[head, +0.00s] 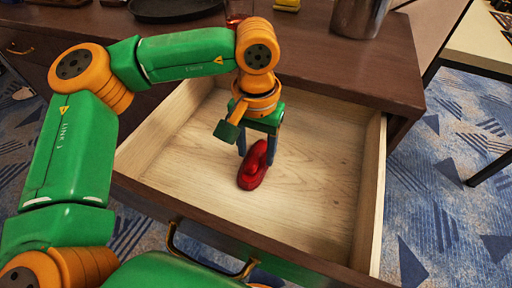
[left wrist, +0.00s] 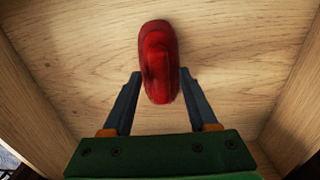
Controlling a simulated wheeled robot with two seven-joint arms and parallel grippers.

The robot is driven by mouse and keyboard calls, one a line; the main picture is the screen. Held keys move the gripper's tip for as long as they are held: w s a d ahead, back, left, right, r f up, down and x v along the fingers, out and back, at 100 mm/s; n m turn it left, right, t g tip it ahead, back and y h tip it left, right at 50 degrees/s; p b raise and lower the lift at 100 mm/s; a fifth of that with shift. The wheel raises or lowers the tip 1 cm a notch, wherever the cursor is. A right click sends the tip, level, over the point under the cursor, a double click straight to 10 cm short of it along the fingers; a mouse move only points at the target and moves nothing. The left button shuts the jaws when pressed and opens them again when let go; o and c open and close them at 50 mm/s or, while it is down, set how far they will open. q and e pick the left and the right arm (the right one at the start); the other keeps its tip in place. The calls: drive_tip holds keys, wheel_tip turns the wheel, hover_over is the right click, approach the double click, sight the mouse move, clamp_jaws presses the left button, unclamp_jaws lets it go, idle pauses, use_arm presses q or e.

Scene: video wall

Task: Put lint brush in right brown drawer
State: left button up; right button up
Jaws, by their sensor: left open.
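The red lint brush (head: 254,166) lies in the open brown drawer (head: 318,192), on its pale wooden floor near the middle. In the left wrist view the lint brush (left wrist: 158,58) sits at the top centre, with its lower end between my fingers. My left gripper (head: 257,150) reaches down into the drawer over the brush. In the left wrist view the left gripper (left wrist: 158,85) is open, with a gap between the brush and each finger. My right gripper is not in view.
The drawer's side walls and front panel with a brass handle (head: 215,265) surround the brush. The dark cabinet top (head: 310,60) behind holds a metal pot (head: 358,17), a dark tray (head: 175,8) and small items. Free drawer floor lies right of the brush.

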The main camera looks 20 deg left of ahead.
sight(256, 153)
use_arm(q)
wheel_tip(256, 153, up, 12)
drive_tip(key=p, duration=0.3)
drive_tip(key=shift+r, duration=0.15)
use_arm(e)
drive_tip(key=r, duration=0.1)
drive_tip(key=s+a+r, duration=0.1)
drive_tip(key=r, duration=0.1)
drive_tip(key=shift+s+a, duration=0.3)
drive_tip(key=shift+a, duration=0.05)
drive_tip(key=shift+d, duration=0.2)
